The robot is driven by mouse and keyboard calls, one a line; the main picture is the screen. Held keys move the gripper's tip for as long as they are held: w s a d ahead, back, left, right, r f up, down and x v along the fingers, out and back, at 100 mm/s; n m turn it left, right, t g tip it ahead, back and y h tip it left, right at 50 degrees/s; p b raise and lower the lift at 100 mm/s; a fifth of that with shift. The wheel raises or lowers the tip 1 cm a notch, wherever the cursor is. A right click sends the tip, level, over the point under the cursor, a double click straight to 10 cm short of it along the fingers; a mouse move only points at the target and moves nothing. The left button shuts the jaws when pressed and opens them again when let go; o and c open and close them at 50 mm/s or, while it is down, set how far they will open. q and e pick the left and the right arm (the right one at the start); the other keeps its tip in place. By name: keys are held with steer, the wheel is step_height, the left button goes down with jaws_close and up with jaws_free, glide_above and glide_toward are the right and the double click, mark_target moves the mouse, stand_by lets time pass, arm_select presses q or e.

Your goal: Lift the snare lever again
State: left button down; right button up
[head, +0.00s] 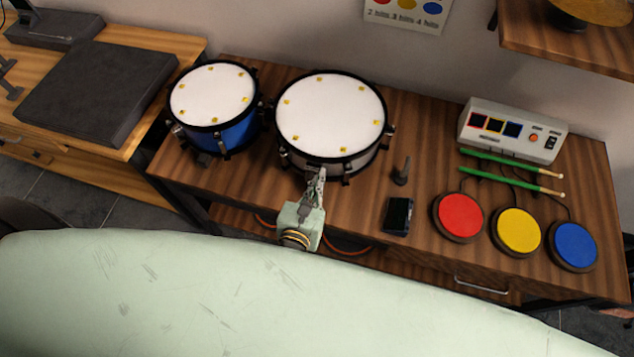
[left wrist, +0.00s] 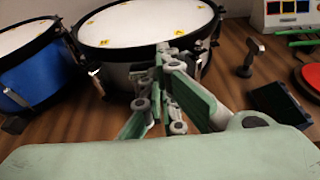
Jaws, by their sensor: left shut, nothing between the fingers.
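The snare drum (head: 330,113), with a white head and black rim, stands on the wooden table next to a blue drum (head: 213,100). It also shows in the left wrist view (left wrist: 150,24). My left gripper (head: 320,172) is shut and empty, its fingertips at the front side of the snare just below the rim. In the left wrist view my left gripper (left wrist: 165,52) is in front of the snare's shell. The snare lever is hidden behind the fingers or too small to tell; I cannot tell whether they touch it. My right gripper is not in view.
Right of the snare are a small dark upright stand (head: 402,172) and a black device (head: 397,216). Farther right are red (head: 460,215), yellow (head: 518,230) and blue (head: 573,244) pads, green sticks (head: 512,181) and a grey box (head: 513,130).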

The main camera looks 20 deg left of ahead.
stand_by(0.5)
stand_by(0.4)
arm_select(q)
steer(key=v, duration=1.2)
stand_by(0.3)
